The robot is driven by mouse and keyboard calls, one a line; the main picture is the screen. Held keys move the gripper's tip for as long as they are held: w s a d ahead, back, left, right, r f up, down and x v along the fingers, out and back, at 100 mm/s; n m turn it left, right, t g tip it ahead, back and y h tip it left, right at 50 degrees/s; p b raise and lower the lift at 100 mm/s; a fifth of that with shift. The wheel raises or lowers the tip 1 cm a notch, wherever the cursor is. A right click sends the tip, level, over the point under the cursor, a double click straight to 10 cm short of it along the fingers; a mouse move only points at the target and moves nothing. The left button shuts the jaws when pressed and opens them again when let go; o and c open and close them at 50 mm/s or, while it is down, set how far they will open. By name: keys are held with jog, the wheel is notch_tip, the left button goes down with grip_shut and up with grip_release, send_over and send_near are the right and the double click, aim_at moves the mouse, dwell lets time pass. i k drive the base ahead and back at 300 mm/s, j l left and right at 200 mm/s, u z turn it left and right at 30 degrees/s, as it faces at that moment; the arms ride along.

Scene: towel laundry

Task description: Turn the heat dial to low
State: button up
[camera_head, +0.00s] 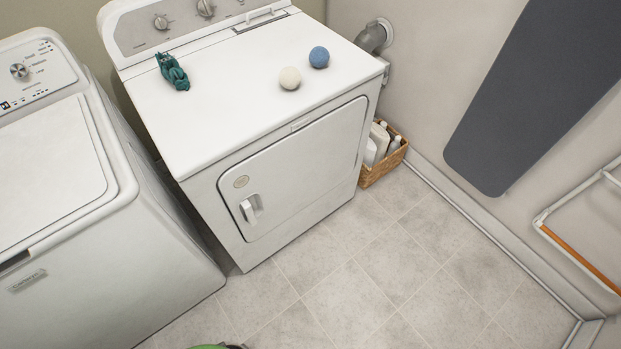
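The dryer (140,105) is white and stands at the upper middle of the head view with its door shut. Its grey back panel carries a left dial (161,22) and a right dial (205,8), the right one close to the top edge of the frame. The dial markings are too small to read, so I cannot tell which is the heat dial or where either points. My gripper is not in view.
Teal clips (172,71), a cream ball (290,78) and a blue ball (319,57) lie on the dryer top. A washer (110,270) stands to the left. A basket (383,170) with bottles sits right of the dryer.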

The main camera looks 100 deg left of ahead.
aim_at(160, 23)
jog(key=i+j+u, duration=0.1)
jog(key=i+u, duration=0.25)
jog(key=i, duration=0.2)
jog(key=u, duration=3.1)
